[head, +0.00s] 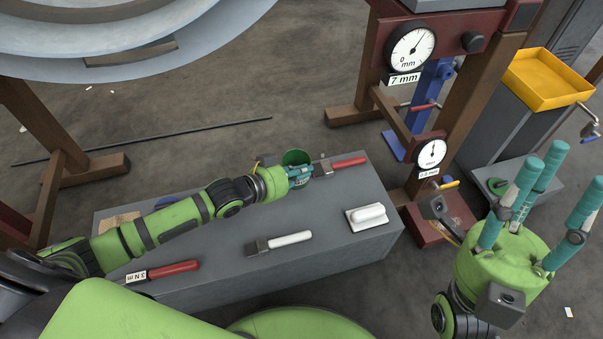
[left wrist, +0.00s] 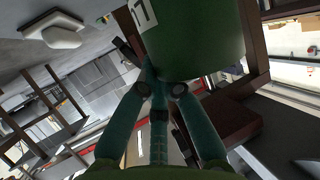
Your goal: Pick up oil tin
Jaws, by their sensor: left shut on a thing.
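The oil tin is a green cylinder (head: 296,157) at the far edge of the grey bench. In the left wrist view the tin (left wrist: 200,45) fills the top middle, with part of a white label showing. My left gripper (head: 300,174) is shut on the tin, its teal fingers against the tin's side. The arm hides part of the tin, and I cannot tell whether its base touches the bench. My right gripper (head: 556,178) is at the right of the head view, its teal fingers spread and empty.
The grey bench (head: 215,268) holds a white-handled brush (head: 280,242), a white block with a handle (head: 367,215), and red-handled tools (head: 345,162) at the back right and front left. A dark red stand with dial gauges (head: 410,47) rises beyond the bench's right end.

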